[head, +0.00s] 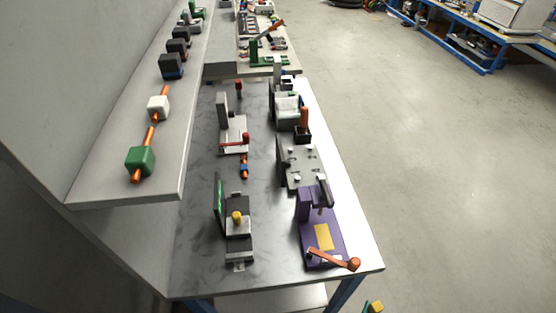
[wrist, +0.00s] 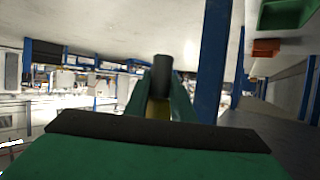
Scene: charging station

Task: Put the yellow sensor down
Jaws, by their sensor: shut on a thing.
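My gripper (wrist: 160,100) shows in the wrist view with its green fingers closed around the yellow sensor (wrist: 158,109). Only a small yellow part shows between the fingers, and a dark cylinder stands up just beyond it. In the head view a small yellow and green piece, apparently the sensor (head: 376,306) at my gripper, shows at the bottom edge. It is off the table's front right corner, over the floor, apart from the table. Most of my gripper is cut off there.
The grey table (head: 195,245) carries a black fixture with a yellow knob (head: 237,217), a purple fixture (head: 305,225) with an orange lever, and a grey plate fixture (head: 302,165). A shelf (head: 105,180) with several blocks overhangs the left. The table's front left is bare; floor lies open right.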

